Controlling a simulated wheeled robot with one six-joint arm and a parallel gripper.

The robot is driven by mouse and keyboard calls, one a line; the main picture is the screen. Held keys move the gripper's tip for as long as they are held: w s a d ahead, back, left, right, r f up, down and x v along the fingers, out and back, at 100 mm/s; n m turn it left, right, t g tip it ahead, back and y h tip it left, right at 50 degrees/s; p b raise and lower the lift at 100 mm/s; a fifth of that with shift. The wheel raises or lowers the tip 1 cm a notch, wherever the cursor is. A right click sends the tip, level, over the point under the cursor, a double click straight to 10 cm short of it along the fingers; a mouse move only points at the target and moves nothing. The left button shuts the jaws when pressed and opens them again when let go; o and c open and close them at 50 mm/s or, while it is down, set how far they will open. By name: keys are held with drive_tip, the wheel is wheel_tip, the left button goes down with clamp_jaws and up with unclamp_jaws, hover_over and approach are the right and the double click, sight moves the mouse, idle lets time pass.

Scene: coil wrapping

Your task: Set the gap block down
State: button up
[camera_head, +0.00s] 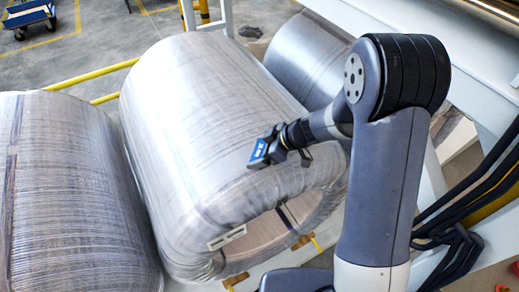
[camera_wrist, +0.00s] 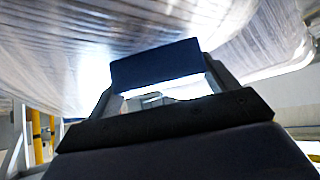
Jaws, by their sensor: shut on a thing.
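My gripper (camera_head: 277,145) is in front of the upper side of the middle wrapped coil (camera_head: 205,110) in the head view, just above its near rounded edge. It is shut on the gap block (camera_head: 259,151), a small blue piece with a pale label. In the wrist view the block (camera_wrist: 155,62) shows as a dark blue slab between the two dark fingers. The wrapped coil surface fills the top of the wrist view behind the block. I cannot tell whether the block touches the coil.
Another wrapped coil (camera_head: 75,200) lies close on the left, and a third (camera_head: 308,58) lies behind. The middle coil's open bore (camera_head: 262,235) faces the front. Yellow rails (camera_head: 95,76) run behind the coils. A blue cart (camera_head: 28,15) stands far left on open floor.

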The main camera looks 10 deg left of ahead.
drive_tip(key=shift+f+b, duration=0.2)
drive_tip(key=shift+b, duration=0.2)
drive_tip(key=o, duration=1)
drive_tip(key=shift+o, duration=0.2)
drive_tip(key=shift+r, duration=0.1)
drive_tip(key=shift+r+p, duration=0.1)
drive_tip(key=shift+p, duration=0.2)
